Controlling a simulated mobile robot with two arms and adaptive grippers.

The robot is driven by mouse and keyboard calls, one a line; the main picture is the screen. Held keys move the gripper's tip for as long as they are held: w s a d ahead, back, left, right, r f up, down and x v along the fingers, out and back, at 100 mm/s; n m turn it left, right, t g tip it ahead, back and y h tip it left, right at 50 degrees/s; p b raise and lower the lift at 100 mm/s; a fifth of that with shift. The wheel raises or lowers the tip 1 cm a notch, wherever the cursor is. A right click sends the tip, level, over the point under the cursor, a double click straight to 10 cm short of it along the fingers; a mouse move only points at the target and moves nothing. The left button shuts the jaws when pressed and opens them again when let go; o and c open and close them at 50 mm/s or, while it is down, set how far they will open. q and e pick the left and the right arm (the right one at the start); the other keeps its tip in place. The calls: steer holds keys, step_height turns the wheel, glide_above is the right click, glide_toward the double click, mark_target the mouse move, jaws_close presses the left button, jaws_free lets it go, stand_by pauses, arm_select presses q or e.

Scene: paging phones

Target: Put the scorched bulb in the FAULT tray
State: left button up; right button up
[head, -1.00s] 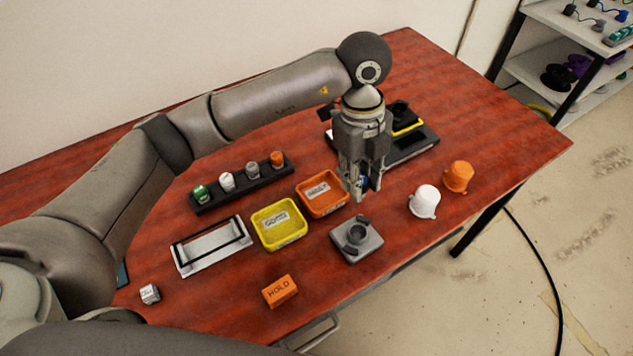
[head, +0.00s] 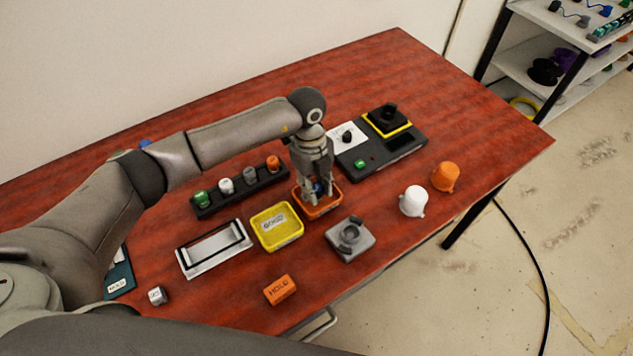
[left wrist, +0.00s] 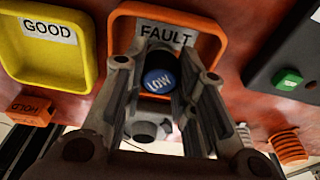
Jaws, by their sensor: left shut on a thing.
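My left gripper (head: 316,198) points down over the orange FAULT tray (head: 322,213), its fingertips at or just above the tray's inside. It is shut on a dark round bulb with a blue end marked LOW (left wrist: 158,80). In the left wrist view the bulb sits between the fingers, in front of the FAULT tray (left wrist: 207,28); I cannot tell whether it touches the tray floor. Scorching on it cannot be made out clearly. My right gripper is not in view.
The yellow GOOD tray (head: 280,245) stands close on the left. A black rack (head: 240,197) holds several coloured pieces behind it. A grey fixture (head: 350,248), an orange HOLD block (head: 281,290), white (head: 413,201) and orange (head: 446,177) cups, and a black tester (head: 395,155) stand around.

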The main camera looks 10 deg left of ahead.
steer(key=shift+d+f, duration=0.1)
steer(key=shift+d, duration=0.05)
arm_select(q)
steer(key=shift+f, duration=0.2)
steer(key=o, duration=0.9)
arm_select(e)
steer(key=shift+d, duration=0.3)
arm_select(q)
steer(key=shift+r, duration=0.1)
steer(key=shift+r, duration=0.2)
steer(key=shift+w+r, duration=0.2)
steer(key=shift+r, duration=0.1)
step_height(320, 180, up, 11)
steer(key=a+b, duration=0.1)
steer(key=b, duration=0.2)
steer(key=shift+w+a, duration=0.15)
steer(key=shift+w, duration=0.3)
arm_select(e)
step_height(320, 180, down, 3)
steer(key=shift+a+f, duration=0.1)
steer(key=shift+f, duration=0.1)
